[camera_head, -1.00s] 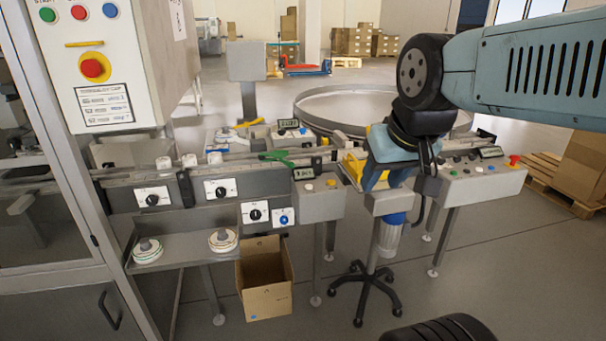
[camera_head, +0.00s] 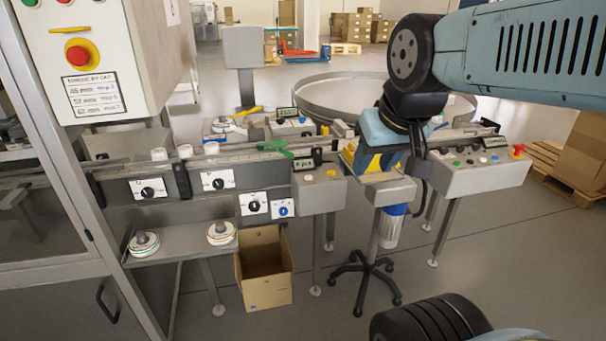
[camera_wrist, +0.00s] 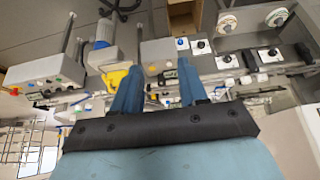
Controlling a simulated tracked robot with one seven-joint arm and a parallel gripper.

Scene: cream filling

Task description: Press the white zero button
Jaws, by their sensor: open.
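A grey control box (camera_head: 320,194) with a small dark display (camera_head: 303,165) stands at mid-picture in the head view. A white round button (camera_head: 308,178) and a yellow one sit on its top. No zero label is legible. My gripper (camera_head: 364,166) is open and empty, pointing down just right of this box, over a yellow item on a stand. In the wrist view, the blue fingers of my gripper (camera_wrist: 158,88) are spread apart, with the grey box (camera_wrist: 160,50) beyond them. The fingertips appear apart from the button; the exact gap cannot be told.
A second button panel (camera_head: 485,176) with a red emergency knob stands at the right. The conveyor rail with dial panels runs left. A green part (camera_head: 277,148) lies by the box. A cardboard box (camera_head: 264,270) and a wheeled stand (camera_head: 377,225) are below.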

